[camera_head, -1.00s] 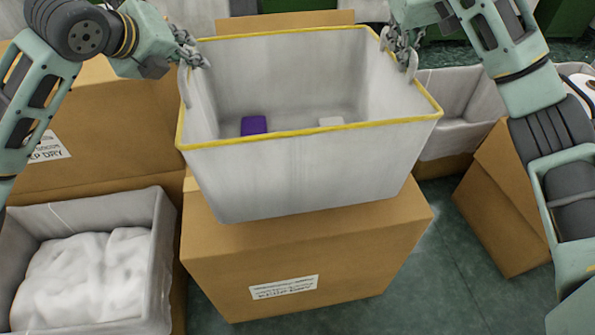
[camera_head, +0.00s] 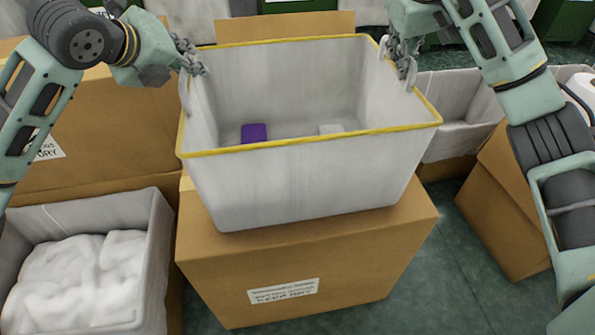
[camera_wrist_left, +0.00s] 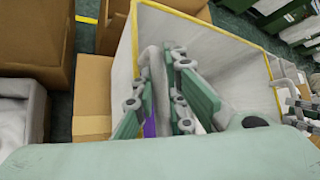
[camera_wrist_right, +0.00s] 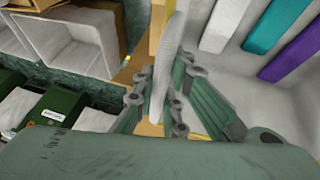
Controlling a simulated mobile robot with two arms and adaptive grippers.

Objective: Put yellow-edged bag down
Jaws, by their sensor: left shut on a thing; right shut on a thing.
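The yellow-edged bag (camera_head: 300,185) is an open, grey-white, box-shaped bag with a yellow rim. It is upright over a brown cardboard box (camera_head: 310,250), its base at or just above the box top; I cannot tell if it touches. A purple item (camera_head: 254,133) and a white item (camera_head: 331,129) lie inside. My left gripper (camera_head: 190,65) is shut on the bag's left handle, which also shows in the left wrist view (camera_wrist_left: 156,80). My right gripper (camera_head: 402,62) is shut on the right handle, seen in the right wrist view (camera_wrist_right: 165,70).
A grey bin with white cloth (camera_head: 80,280) stands at lower left. A large cardboard box (camera_head: 110,130) stands behind it. Another cardboard box (camera_head: 505,215) and a grey bin (camera_head: 455,115) are at the right. Green floor (camera_head: 440,270) shows between the boxes.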

